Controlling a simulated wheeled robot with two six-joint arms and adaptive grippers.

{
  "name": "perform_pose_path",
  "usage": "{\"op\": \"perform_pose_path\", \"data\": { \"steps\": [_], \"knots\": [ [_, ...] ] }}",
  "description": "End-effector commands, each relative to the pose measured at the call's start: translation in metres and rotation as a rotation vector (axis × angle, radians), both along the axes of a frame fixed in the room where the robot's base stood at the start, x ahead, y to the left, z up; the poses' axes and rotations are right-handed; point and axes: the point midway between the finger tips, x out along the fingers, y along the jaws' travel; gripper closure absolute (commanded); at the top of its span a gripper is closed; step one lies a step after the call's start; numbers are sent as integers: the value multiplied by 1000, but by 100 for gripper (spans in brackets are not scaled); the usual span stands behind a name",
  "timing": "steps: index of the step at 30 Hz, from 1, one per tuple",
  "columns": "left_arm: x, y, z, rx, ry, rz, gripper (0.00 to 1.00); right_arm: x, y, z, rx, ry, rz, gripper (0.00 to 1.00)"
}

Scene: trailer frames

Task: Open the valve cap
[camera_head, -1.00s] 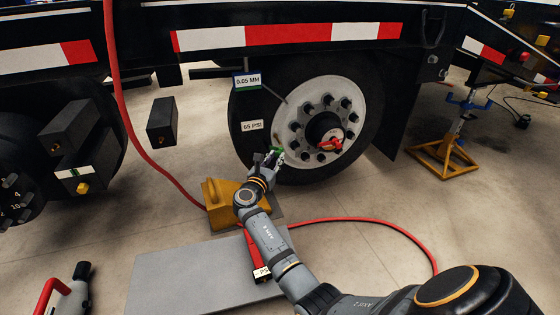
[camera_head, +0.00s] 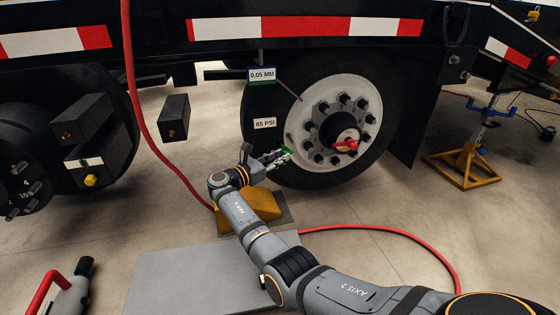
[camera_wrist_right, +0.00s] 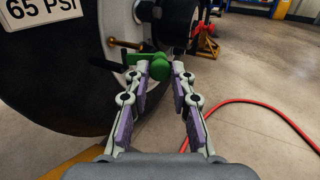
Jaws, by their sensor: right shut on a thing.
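The wheel (camera_head: 330,118) has a white hub, and a small brass valve stem (camera_wrist_right: 123,43) stands out from it in the right wrist view. A green piece (camera_wrist_right: 158,68), which looks like the valve cap, is between the fingertips of my right gripper (camera_wrist_right: 156,76). That gripper is shut on it, apart from the stem and to its lower right in the wrist view. In the head view the right gripper (camera_head: 282,156) is at the lower left of the hub, with a bit of green at its tip. My left gripper is not in view.
A yellow wheel chock (camera_head: 262,207) stands on the floor below the gripper. A red hose (camera_head: 400,232) crosses the floor to the right. A grey plate (camera_head: 170,275) lies in front. A yellow jack stand (camera_head: 470,168) is at the right.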

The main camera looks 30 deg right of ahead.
Motion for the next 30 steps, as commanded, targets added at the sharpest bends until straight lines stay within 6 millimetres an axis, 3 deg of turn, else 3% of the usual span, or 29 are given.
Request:
{"op": "perform_pose_path", "data": {
  "steps": [14, 15, 19, 30],
  "knots": [
    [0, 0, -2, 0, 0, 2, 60, 0, 0, -1, 1, 2, -7, 100],
    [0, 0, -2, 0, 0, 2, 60, 0, 0, -1, 1, 2, -7, 74],
    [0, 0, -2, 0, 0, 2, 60, 0, 0, -1, 1, 1, -7, 56],
    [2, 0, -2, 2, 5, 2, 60, 0, 6, -1, 2, 1, -5, 54]
  ]
}}
